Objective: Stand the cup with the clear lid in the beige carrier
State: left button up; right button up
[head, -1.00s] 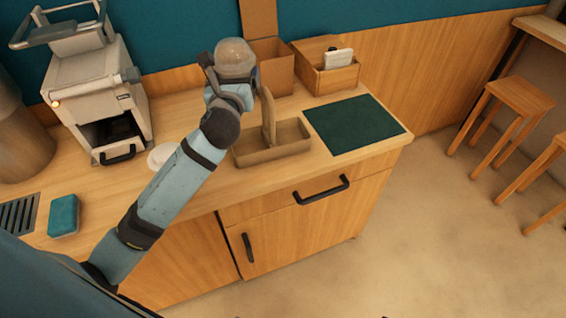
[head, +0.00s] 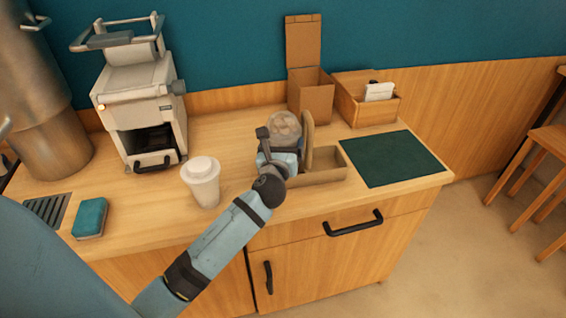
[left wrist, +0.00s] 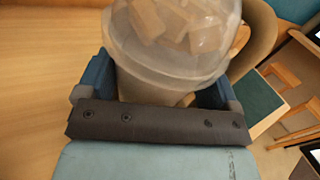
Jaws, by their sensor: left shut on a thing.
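My left gripper (head: 278,158) is shut on the cup with the clear domed lid (head: 284,128). The cup is upright, with pale cubes showing through its dome. In the left wrist view the cup (left wrist: 165,75) sits between the fingers. The beige carrier (head: 328,179) stands on the counter, with a tall upright divider handle (head: 308,140). The cup is at the left side of this handle, by the carrier's left compartment. My gripper and arm hide the cup's base and that compartment, so I cannot tell whether it touches the carrier. The right compartment looks empty. My right gripper is out of view.
A white-lidded cup (head: 202,184) stands on the counter left of my gripper. A coffee machine (head: 143,105), a blue sponge (head: 90,218), an open cardboard box (head: 311,98) and a wooden box (head: 366,110) stand around. A dark green mat (head: 391,158) lies clear at right.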

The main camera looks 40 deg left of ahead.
pick_arm(q)
notch_tip(320, 180, down, 5)
jog(key=shift+r+b, duration=0.15)
jog(key=shift+b, duration=0.55)
jog(key=o, duration=0.5)
jog(key=shift+f, duration=0.2)
jog(key=shift+r, duration=0.15)
jog(key=v, duration=1.1)
jog(key=shift+s, duration=0.2)
jog(key=shift+s+d, duration=0.15)
jog(key=shift+s, duration=0.15)
